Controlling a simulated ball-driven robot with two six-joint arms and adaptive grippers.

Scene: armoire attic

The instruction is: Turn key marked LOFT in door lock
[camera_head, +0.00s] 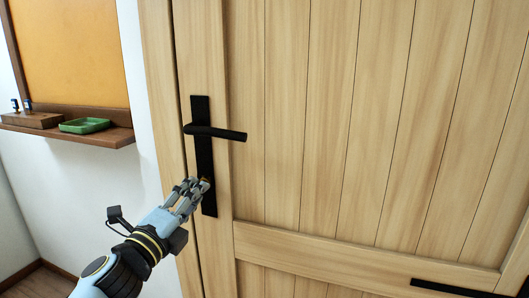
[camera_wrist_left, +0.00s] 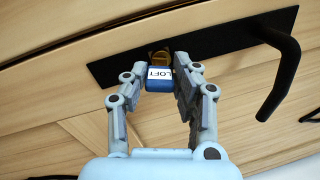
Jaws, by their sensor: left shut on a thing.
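The key (camera_wrist_left: 159,79) shows in the left wrist view with a blue head and a white label reading LOFT. My left gripper (camera_wrist_left: 160,84) is shut on its head, one finger on each side. A brass-coloured part (camera_wrist_left: 160,57) shows between the key's head and the black lock plate (camera_wrist_left: 115,72); I cannot tell how deep the key sits. In the head view my left gripper (camera_head: 203,184) is at the lower part of the black plate (camera_head: 201,108), below the handle (camera_head: 218,132), and its fingers mostly hide the key. My right gripper is not in view.
The wooden door (camera_head: 330,110) fills the right and looks closed. A wooden shelf (camera_head: 108,135) at the left holds a green tray (camera_head: 84,125) and a wooden block (camera_head: 32,119) with small blue-topped items. The door handle (camera_wrist_left: 285,75) sticks out near my left gripper.

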